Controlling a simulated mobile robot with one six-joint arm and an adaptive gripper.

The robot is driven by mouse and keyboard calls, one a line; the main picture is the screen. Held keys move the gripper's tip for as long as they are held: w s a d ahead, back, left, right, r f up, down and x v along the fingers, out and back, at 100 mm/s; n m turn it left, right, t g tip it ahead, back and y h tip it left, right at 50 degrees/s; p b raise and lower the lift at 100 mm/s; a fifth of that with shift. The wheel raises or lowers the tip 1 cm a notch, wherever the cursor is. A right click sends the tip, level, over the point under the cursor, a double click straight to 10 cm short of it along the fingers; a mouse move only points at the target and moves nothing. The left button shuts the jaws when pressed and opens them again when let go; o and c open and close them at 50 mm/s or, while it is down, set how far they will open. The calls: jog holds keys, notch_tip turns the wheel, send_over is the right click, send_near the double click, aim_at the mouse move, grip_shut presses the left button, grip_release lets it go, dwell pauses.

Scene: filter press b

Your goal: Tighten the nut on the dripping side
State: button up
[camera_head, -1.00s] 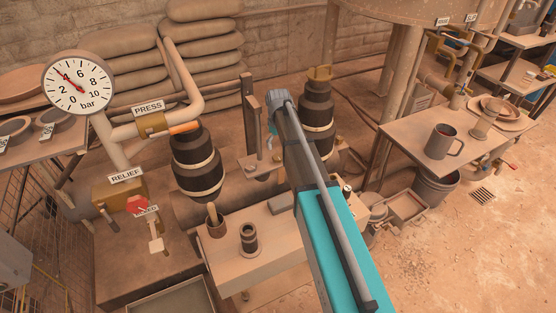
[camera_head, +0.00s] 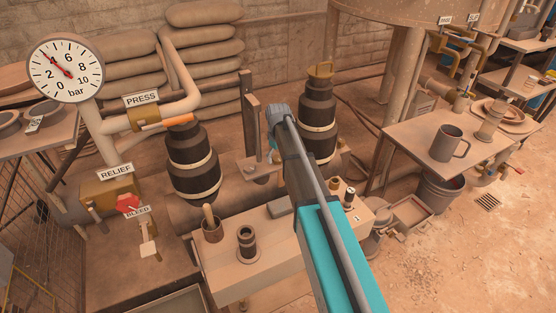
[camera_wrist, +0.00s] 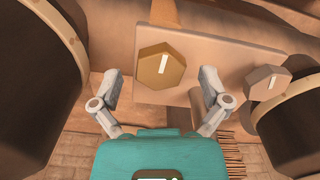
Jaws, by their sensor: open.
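The left nut (camera_wrist: 162,68) is brass-coloured and larger in the picture; the right nut (camera_wrist: 268,83) is paler. My gripper (camera_wrist: 160,84) is open, one finger on each side below the left nut, with nothing between the pads. I cannot tell how far off the nut is in depth. In the head view my gripper (camera_head: 273,122) is by the post between two dark banded vessels, the left one (camera_head: 192,162) and the right one (camera_head: 318,115). No drip is clearly visible.
A pressure gauge (camera_head: 65,68) reads near 4 bar. PRESS (camera_head: 142,98) and RELIEF (camera_head: 117,172) labels and a red knob (camera_head: 128,204) are at left. A bench (camera_head: 240,275) holds small parts; a table with a mug (camera_head: 449,143) is at right. Vessels flank my gripper closely.

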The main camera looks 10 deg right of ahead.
dwell(0.3)
jog(key=c, duration=1.1)
jog(key=shift+c, duration=0.2)
jog(key=shift+m, duration=0.3)
jog(key=shift+m, duration=2.8)
jog(key=o, duration=1.1)
jog(key=shift+o, duration=0.2)
